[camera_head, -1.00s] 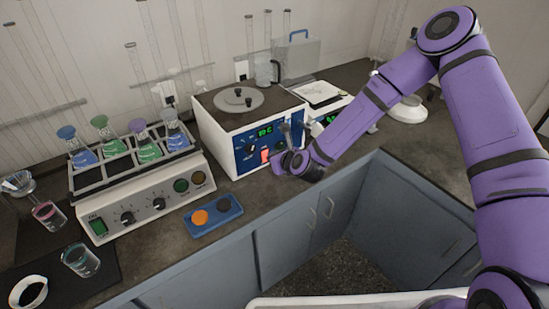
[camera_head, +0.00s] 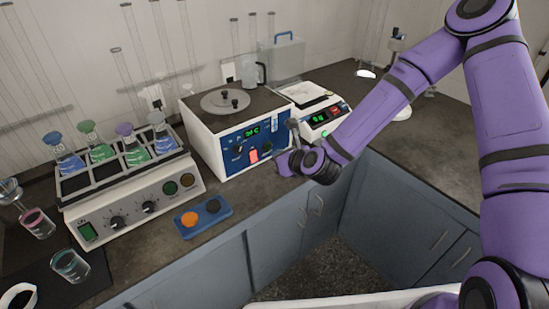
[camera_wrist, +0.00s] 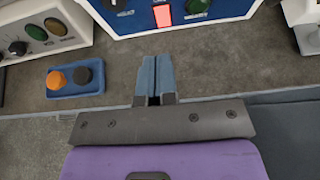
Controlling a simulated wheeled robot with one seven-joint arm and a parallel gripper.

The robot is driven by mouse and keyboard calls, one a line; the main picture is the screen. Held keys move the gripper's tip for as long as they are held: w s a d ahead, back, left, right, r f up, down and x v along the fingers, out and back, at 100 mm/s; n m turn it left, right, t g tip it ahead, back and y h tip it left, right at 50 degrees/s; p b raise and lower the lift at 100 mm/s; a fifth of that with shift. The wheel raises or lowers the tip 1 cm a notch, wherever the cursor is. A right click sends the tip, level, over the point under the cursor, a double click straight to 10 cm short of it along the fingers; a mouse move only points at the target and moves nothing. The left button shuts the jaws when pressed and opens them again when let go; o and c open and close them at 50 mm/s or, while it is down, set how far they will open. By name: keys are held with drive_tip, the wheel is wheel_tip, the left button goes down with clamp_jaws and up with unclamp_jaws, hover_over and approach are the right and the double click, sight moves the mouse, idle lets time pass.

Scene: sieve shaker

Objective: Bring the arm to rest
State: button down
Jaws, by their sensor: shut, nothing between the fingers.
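My purple arm (camera_head: 390,105) reaches in from the right in the head view and bends down toward the counter. My gripper (camera_head: 284,160) is in front of the white and blue box with a green display (camera_head: 232,135), near the counter's front edge. In the wrist view my gripper (camera_wrist: 155,62) shows two blue-grey fingers side by side, shut with nothing between them. They point over bare counter toward the box's front panel, below its lit red switch (camera_wrist: 163,16). The fingertips are small and partly unclear in the head view.
A shaker with several flasks (camera_head: 130,195) stands at left. A blue pad with orange and dark buttons (camera_head: 204,217) lies before it. A balance (camera_head: 318,118) stands right of the box. Beakers (camera_head: 70,266) stand front left. The counter (camera_head: 440,150) at right is largely clear.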

drive_tip(key=shift+d+r, duration=0.1)
drive_tip(key=shift+r, duration=0.05)
idle(0.4)
drive_tip(key=s+d+r+n+g+h, duration=0.2)
drive_tip(key=s+d+r+n+h, duration=0.15)
drive_tip(key=d+r+n, duration=0.55)
drive_tip(key=s+d+r+n+g+h, duration=0.2)
drive_tip(key=s+d+r+n, duration=0.3)
drive_tip(key=r+n, duration=0.6)
drive_tip(key=s+d+r+n, duration=0.3)
drive_tip(key=s+r, duration=0.1)
drive_tip(key=s, duration=0.3)
drive_tip(key=s+d+r+n+h, duration=0.1)
drive_tip(key=s+d+r+n, duration=0.2)
drive_tip(key=s, duration=0.4)
drive_tip(key=s+d+r+n+g, duration=0.1)
drive_tip(key=s+d+r+n, duration=0.2)
drive_tip(key=s+d+r, duration=0.2)
wheel_tip(320, 180, up, 2)
drive_tip(key=shift+s+d+r, duration=0.1)
drive_tip(key=shift+s+d, duration=0.1)
drive_tip(key=shift+s, duration=1)
